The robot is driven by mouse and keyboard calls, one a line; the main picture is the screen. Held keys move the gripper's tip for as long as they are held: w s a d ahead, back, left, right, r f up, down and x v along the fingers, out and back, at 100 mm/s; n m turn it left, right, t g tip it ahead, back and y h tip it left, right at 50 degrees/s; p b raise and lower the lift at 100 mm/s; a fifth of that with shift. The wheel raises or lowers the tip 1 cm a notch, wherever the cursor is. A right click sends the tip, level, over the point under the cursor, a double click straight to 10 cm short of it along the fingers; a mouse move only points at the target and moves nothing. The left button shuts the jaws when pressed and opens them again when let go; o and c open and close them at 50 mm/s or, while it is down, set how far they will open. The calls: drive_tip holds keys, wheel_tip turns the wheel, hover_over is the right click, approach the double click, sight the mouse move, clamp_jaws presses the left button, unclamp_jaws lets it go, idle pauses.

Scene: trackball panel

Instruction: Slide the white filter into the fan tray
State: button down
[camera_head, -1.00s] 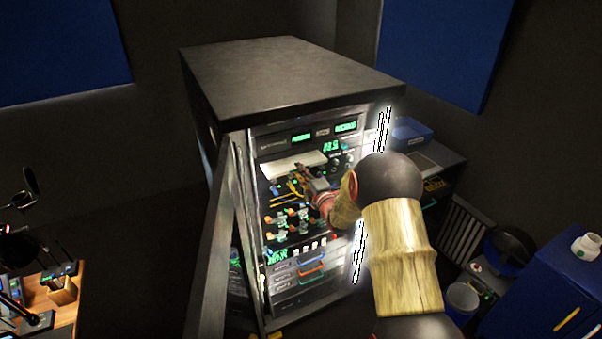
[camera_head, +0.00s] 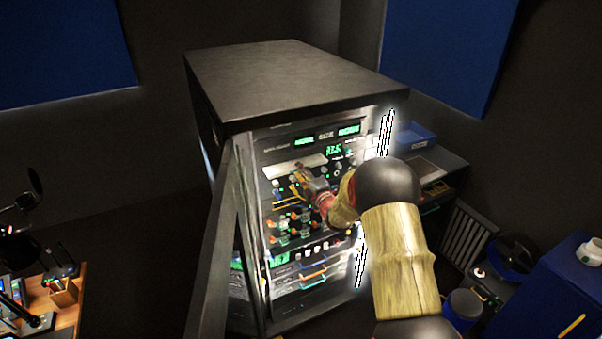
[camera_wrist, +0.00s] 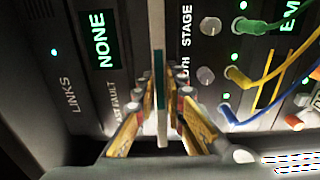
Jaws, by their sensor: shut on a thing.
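The white filter (camera_head: 285,167) is a thin pale slab at the front of the rack, under the top green displays. In the wrist view the filter (camera_wrist: 161,35) shows edge-on, running away from me between two panels. My gripper (camera_wrist: 163,88) is shut on the filter's near part, one finger on each side. In the head view my gripper (camera_head: 303,180) is small and partly hidden by my arm. The filter's far end is hidden, and I cannot tell how deep it sits. I cannot make out the fan tray as a separate part.
The rack (camera_head: 290,75) has an open door (camera_head: 213,250) at its left. Knobs and coloured cables, including a green plug (camera_wrist: 250,27) and a blue plug (camera_wrist: 228,113), crowd the panel beside the filter. Drawers with coloured handles (camera_head: 313,276) lie below.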

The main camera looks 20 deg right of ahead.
drive_tip(key=shift+w, duration=0.6)
drive_tip(key=c, duration=1.8)
unclamp_jaws()
drive_tip(key=shift+o, duration=0.2)
drive_tip(key=s, duration=1.2)
drive_tip(key=shift+d+f, duration=0.15)
